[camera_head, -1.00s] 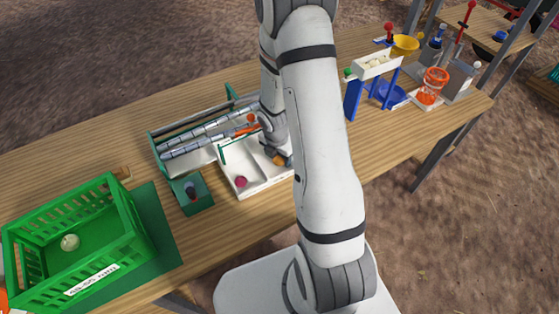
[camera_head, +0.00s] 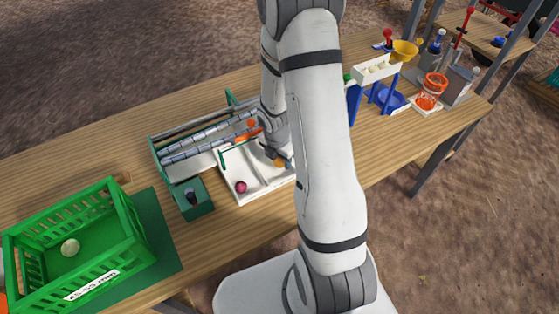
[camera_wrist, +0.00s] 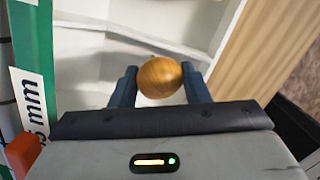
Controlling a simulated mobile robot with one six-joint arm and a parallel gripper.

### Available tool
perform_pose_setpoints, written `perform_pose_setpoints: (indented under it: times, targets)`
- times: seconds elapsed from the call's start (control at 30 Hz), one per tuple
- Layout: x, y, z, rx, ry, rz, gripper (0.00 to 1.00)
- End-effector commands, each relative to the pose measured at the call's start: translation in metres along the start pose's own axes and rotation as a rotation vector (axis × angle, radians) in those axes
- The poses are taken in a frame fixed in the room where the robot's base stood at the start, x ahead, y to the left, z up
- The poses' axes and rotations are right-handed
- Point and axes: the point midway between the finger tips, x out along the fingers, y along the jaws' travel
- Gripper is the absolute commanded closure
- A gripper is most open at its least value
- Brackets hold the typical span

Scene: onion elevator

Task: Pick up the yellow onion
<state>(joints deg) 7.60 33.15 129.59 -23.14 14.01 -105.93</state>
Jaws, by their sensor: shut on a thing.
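The yellow onion (camera_wrist: 160,77) is a round, brown-gold ball between the two dark fingers of my gripper (camera_wrist: 160,88) in the wrist view. My gripper is shut on it, with a finger on each side. White tray surface shows behind the onion; I cannot tell whether the onion touches it. In the head view a small orange-yellow part of the onion (camera_head: 279,163) shows at my gripper's end, over the right part of the white tray (camera_head: 256,195). My arm hides much of this area.
A red onion (camera_head: 241,187) lies in the tray's left part. A roller rack (camera_head: 205,138) stands behind it. A green crate (camera_head: 130,235) with one pale onion (camera_head: 70,247) is at the left. A blue-and-white stand (camera_head: 378,70) and an orange basket (camera_head: 430,91) are at the right.

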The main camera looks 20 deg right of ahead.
Motion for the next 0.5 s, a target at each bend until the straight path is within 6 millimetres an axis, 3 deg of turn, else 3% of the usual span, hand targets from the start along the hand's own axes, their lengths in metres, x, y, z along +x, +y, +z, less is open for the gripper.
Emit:
perform_pose_setpoints:
  times: [0.03, 0.3, 0.5]
  targets:
    - [-0.012, 0.001, 0.002, 0.001, -0.001, 0.003, 0.81]
    - [-0.05, 0.001, 0.006, 0.001, -0.002, 0.004, 0.81]
    - [-0.048, -0.041, -0.011, 0.003, 0.001, 0.0, 0.81]
